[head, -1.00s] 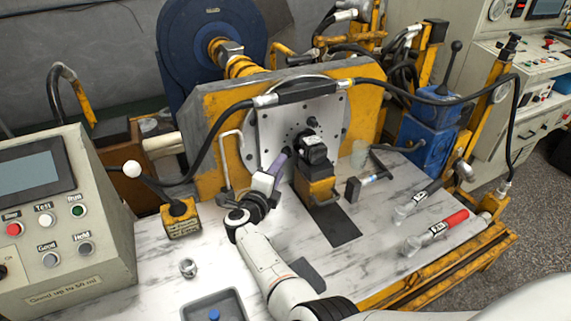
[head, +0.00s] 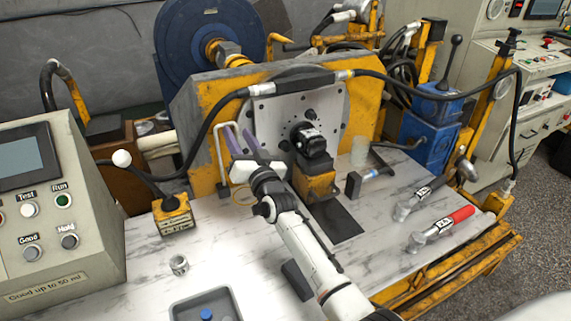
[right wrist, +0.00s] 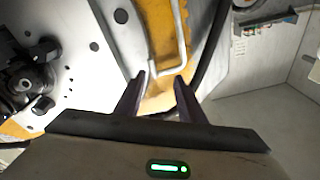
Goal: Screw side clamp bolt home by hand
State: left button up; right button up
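The black hydraulic motor (head: 312,143) sits on a yellow block (head: 316,181) in front of the grey mounting plate (head: 270,112). It shows at the left edge of the right wrist view (right wrist: 28,85). My right gripper (head: 241,131) is left of the motor, near the plate's left edge. Its two purple-grey fingers are apart with nothing seen between them, also in the right wrist view (right wrist: 160,78). I cannot pick out a side clamp bolt with certainty; a small dark knob (head: 311,114) shows above the motor. My left gripper is not in view.
A white bent handle (head: 218,141) stands close left of my gripper. A black hose (head: 213,127) arches over the plate. A grey tray (head: 200,300) and metal nut (head: 179,265) are in front.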

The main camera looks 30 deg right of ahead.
notch_tip(320, 180, down, 5)
jog(key=s+n+g+y+b, duration=0.1)
jog(key=s+n+g+b, duration=0.1)
jog(key=n, duration=0.6)
jog(key=n+g+h+b, duration=0.2)
jog(key=n+h+b, duration=0.4)
jog(key=n+h, duration=0.2)
send_near(285, 149)
jog(key=x, duration=0.6)
jog(key=shift+w+d, duration=0.15)
jog(key=shift+w, duration=0.15)
jog(key=shift+w+d+f+b, duration=0.1)
jog(key=shift+w+d+b, duration=0.2)
jog(key=shift+w, duration=0.3)
jog(key=shift+c, duration=0.5)
